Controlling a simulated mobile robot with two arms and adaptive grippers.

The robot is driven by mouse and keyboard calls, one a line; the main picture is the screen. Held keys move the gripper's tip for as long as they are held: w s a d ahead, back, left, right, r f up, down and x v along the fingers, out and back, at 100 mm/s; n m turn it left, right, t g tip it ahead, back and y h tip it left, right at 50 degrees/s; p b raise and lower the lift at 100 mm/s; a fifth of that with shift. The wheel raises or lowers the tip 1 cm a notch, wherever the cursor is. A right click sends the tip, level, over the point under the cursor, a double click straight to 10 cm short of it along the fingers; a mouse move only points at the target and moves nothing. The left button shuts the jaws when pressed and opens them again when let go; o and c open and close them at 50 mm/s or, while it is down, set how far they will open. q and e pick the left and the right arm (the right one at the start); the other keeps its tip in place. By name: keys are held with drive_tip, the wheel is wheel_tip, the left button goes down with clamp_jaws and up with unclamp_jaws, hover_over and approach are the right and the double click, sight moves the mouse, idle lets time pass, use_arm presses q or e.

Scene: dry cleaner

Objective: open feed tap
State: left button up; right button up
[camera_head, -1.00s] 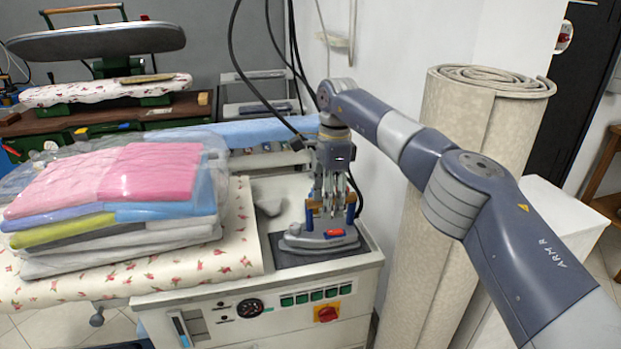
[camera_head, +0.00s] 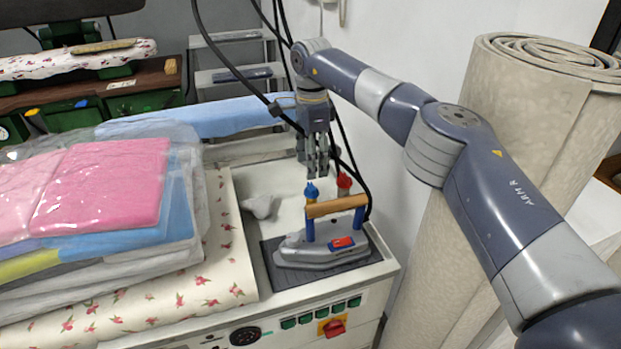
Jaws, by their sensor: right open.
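Two small taps show just above and behind the iron's wooden handle: one with a blue knob (camera_head: 311,192) and one with a red knob (camera_head: 344,182). I cannot tell which is the feed tap. Their lower parts are hidden behind the iron. My right gripper (camera_head: 320,168) points down with its fingers open and empty. In the picture its fingertips are just above the blue knob and left of the red one. I see no contact. My left gripper is not in view.
A steam iron (camera_head: 315,257) stands on a dark pad (camera_head: 350,268) in front of the taps. Black hoses (camera_head: 235,70) hang beside my right arm. Bagged folded laundry (camera_head: 105,190) is at left. A rolled carpet (camera_head: 525,130) stands at right. A red switch (camera_head: 333,328) is on the front panel.

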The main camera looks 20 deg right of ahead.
sight(311, 186)
wheel_tip(311, 186, down, 4)
drive_tip(key=shift+w+r, duration=0.1)
drive_tip(key=shift+r, duration=0.05)
wheel_tip(311, 186, down, 3)
drive_tip(key=shift+p, duration=0.3)
drive_tip(key=c, duration=0.9)
drive_tip(key=shift+c, duration=0.9)
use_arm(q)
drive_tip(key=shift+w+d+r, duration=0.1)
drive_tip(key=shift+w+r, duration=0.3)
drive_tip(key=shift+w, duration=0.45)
